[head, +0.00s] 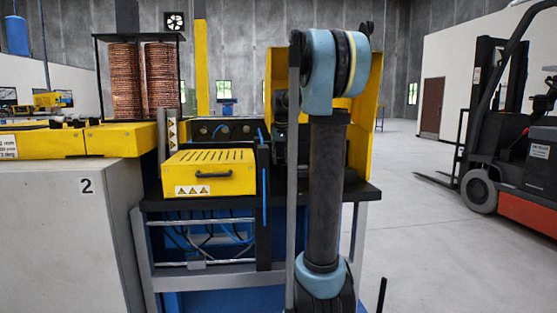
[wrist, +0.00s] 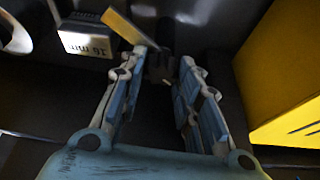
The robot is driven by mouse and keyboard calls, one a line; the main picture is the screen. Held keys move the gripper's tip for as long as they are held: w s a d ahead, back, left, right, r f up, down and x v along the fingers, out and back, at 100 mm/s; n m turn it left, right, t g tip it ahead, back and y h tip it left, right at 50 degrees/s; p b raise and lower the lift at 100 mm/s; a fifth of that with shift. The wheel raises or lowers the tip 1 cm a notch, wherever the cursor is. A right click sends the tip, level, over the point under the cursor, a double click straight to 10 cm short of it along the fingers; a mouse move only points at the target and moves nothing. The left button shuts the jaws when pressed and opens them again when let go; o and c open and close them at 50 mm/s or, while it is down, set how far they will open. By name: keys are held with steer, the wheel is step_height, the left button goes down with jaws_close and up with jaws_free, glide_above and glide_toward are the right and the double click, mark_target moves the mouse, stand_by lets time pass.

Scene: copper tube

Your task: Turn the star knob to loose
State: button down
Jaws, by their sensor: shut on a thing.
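My gripper (wrist: 162,62) shows in the wrist view, with its two blue-and-grey fingers reaching away from the camera. The fingertips are shut on a small dark part between them, which I take for the star knob (wrist: 158,70). It is in shadow, so its star shape and how far it is turned cannot be told. In the head view my arm stands in front of the machine and hides the gripper and the knob.
A block marked "16 mm" (wrist: 85,42) and a yellow strip (wrist: 125,25) lie close to the left finger. A yellow panel (wrist: 285,75) stands at the right. The head view shows a yellow drawer-like box (head: 210,173), copper coils (head: 125,80) and a forklift (head: 505,150).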

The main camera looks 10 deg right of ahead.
steer(key=c, duration=1.2)
jaws_free()
steer(key=v, duration=1.2)
